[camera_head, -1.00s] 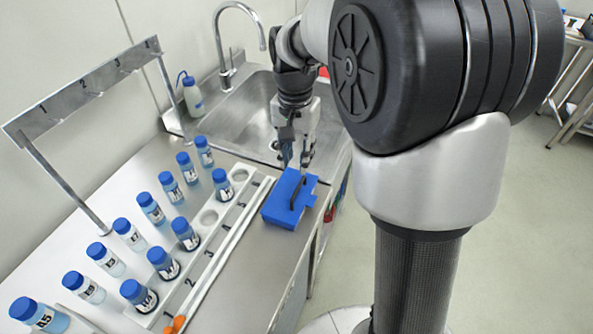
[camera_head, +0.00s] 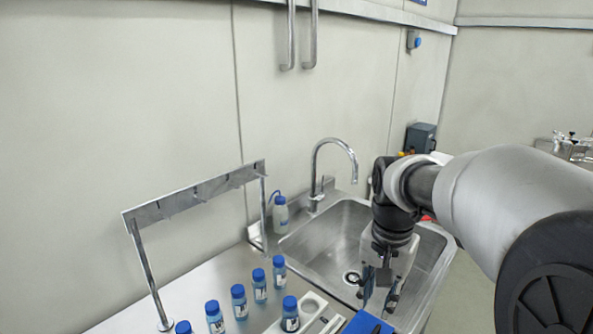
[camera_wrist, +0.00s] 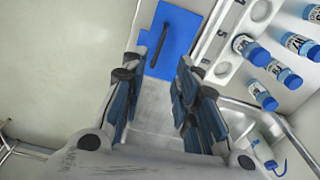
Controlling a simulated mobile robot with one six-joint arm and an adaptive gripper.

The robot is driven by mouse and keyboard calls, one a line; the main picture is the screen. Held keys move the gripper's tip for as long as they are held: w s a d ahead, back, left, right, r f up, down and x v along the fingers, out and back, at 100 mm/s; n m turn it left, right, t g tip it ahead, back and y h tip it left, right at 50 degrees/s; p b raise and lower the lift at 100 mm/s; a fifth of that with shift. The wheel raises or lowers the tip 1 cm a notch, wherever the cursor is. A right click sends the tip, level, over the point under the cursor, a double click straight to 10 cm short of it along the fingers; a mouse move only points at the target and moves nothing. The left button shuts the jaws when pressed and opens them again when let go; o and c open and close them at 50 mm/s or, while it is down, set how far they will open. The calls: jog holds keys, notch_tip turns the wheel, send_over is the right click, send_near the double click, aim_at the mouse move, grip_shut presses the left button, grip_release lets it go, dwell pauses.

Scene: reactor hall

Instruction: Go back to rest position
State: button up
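My gripper (camera_head: 378,296) hangs over the front of the sink, pointing down. In the wrist view my gripper (camera_wrist: 158,95) is open, its blue-padded fingers apart with nothing between them. A blue box with a dark handle (camera_wrist: 172,42) lies beyond the fingertips on the counter, apart from them. In the head view only the top of the blue box (camera_head: 366,324) shows at the bottom edge.
Several blue-capped bottles (camera_head: 239,302) stand on the counter, one in the white rack (camera_head: 312,303). A metal frame (camera_head: 195,198) stands behind them. The sink (camera_head: 335,245) has a tall curved faucet (camera_head: 316,180) and a wash bottle (camera_head: 281,215) beside it.

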jog(key=s+a+n+t, duration=0.2)
jog(key=s+n, duration=0.1)
jog(key=s, duration=0.7)
jog(key=s+a+r+n+t, duration=0.1)
jog(key=s+n, duration=0.3)
jog(key=s, duration=0.6)
jog(key=shift+a+n+t, duration=0.3)
jog(key=shift+a+t, duration=0.2)
jog(key=shift+a, duration=0.1)
